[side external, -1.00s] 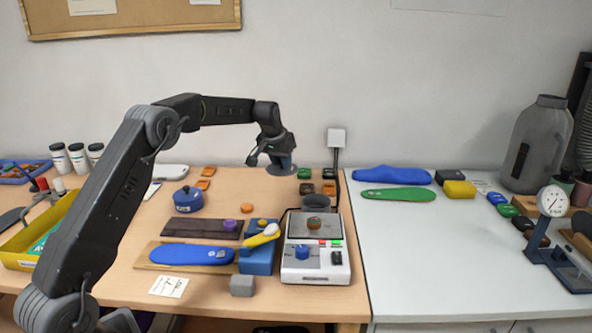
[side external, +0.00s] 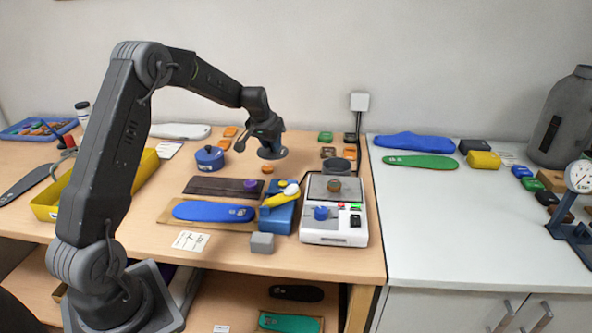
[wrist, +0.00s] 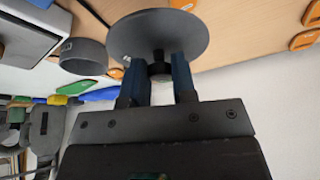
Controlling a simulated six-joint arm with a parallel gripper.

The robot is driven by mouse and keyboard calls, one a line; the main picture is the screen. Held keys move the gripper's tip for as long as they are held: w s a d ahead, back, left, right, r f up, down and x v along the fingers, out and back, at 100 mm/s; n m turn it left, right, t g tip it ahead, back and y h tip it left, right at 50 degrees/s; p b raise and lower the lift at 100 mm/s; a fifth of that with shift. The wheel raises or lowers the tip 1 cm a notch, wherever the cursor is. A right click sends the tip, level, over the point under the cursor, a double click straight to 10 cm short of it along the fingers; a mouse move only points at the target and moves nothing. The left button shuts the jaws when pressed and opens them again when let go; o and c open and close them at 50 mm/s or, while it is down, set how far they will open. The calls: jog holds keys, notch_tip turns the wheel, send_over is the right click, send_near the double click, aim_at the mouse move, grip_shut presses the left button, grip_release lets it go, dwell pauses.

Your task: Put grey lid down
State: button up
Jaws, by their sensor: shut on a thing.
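The grey lid (side external: 272,154) is a flat round disc under my gripper (side external: 268,142), above the wooden table, near a small orange piece (side external: 267,169). In the wrist view the lid (wrist: 150,30) faces the camera, and the blue fingers of my gripper (wrist: 158,75) are shut on its dark knob (wrist: 158,69). A grey open round pot (side external: 336,165) stands behind the scale, to the right of the lid and apart from it. It also shows in the wrist view (wrist: 84,57).
A white scale (side external: 335,230) with a small brown piece on its pan stands front right. A blue block (side external: 278,215), a blue insole (side external: 212,211) and a dark board (side external: 222,188) lie in front of the lid. A blue pot (side external: 209,158) is left. Some bare table surrounds the orange piece.

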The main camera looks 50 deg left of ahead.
jog(key=w+d+f, duration=0.1)
jog(key=w, duration=0.1)
jog(key=w+d+f, duration=0.1)
jog(key=d+f, duration=0.1)
jog(key=w+d+f, duration=0.1)
jog(key=w, duration=0.1)
jog(key=shift+w+d+f, duration=0.25)
jog(key=shift+w+d, duration=0.05)
jog(key=shift+d, duration=0.05)
jog(key=shift+f, duration=1.9)
jog(key=shift+f, duration=0.1)
jog(key=o, duration=0.9)
